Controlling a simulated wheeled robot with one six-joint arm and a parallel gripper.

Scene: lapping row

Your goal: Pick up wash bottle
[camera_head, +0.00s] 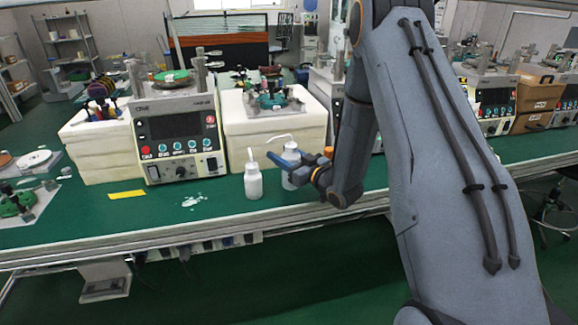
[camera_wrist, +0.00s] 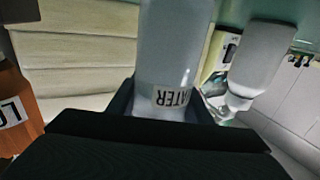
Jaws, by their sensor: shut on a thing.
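A white wash bottle with a bent spout (camera_head: 289,180) is at the bench's front edge, partly hidden by my gripper (camera_head: 283,163). My gripper is shut on this bottle. In the wrist view the held wash bottle (camera_wrist: 172,50) sits between my two dark fingers, and part of a label reading "ATER" shows. I cannot tell whether its base touches the bench. A second white wash bottle (camera_head: 253,184) stands upright on the bench just left of the held one, apart from it. It also shows at the right in the wrist view (camera_wrist: 258,62).
The green bench (camera_head: 225,213) has a control unit (camera_head: 180,140) and white foam blocks (camera_head: 262,123) behind the bottles. A yellow strip (camera_head: 126,194) lies at left; the bench front there is mostly clear.

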